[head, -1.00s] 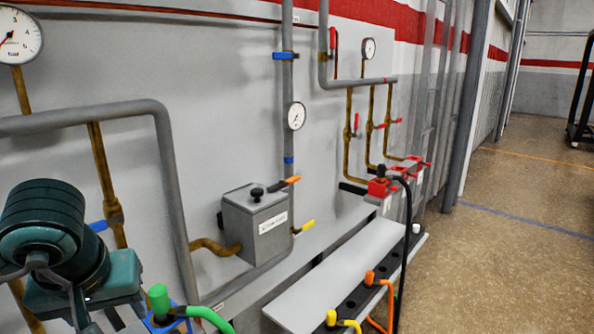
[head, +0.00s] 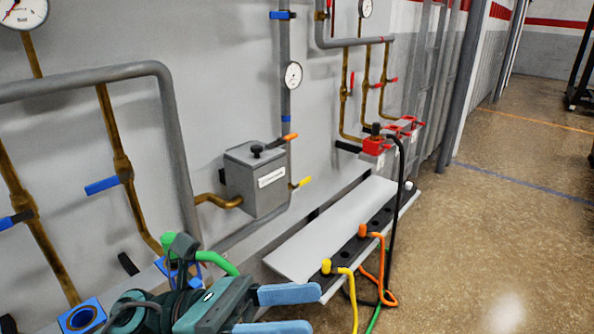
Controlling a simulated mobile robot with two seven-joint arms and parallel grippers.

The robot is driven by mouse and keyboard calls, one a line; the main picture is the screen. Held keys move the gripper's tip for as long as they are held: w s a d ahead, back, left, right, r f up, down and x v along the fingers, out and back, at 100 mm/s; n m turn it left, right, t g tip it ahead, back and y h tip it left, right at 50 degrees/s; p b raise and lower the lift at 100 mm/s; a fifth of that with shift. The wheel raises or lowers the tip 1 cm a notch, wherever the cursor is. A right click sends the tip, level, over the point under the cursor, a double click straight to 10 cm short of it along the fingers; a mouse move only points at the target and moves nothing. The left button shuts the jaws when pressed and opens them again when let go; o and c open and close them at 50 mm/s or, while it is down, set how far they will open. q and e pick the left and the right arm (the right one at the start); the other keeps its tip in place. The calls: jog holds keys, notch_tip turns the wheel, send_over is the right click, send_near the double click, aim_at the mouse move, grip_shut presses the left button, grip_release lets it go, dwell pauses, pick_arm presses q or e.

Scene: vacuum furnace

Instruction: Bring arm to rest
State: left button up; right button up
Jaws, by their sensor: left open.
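My left gripper (head: 284,310) is low in the head view, left of centre. Its two light blue fingers point right and stand apart, with nothing between them. The teal gripper body is just in front of the blue block with the green hose (head: 215,262) and partly covers it. The fingers are near the front end of the grey shelf (head: 300,262) in the picture; I cannot tell whether they touch it. My right gripper is not in view.
A grey box (head: 256,180) with a black knob is on the wall. Yellow (head: 343,272) and orange (head: 375,240) hoses stand by the shelf. Red valve blocks (head: 376,148) sit at its far end. Blue-handled pipes (head: 103,185) are at left. The floor (head: 490,240) at right is clear.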

pick_arm(q)
jog(key=w+a+f+n+t+y, duration=0.15)
jog(key=w+n+t, duration=0.25)
jog(key=n+t, duration=0.5)
jog(key=w+a+f+n+t, duration=0.25)
jog(key=n+t, duration=0.45)
jog(key=n, duration=0.5)
jog(key=w+a+f+n+t+y+p, duration=0.1)
jog(key=a+f+n+t+y, duration=0.15)
jog(key=f+n+y, duration=0.4)
jog(key=w+a+f+n+t+y, duration=0.1)
jog(key=w+a+f+n+y, duration=0.2)
jog(key=n, duration=0.6)
jog(key=s+a+f+n+g+y, duration=0.2)
jog(key=s+f+n, duration=0.3)
jog(key=f, duration=0.4)
jog(key=s+a+f+n+g+y, duration=0.2)
jog(key=s+f+n+g+y, duration=0.2)
jog(key=f, duration=0.6)
jog(key=s+n+g, duration=0.1)
jog(key=s+n, duration=0.1)
jog(key=shift+s+f+p, duration=0.3)
jog(key=shift+s+p, duration=0.05)
jog(key=shift+p, duration=0.05)
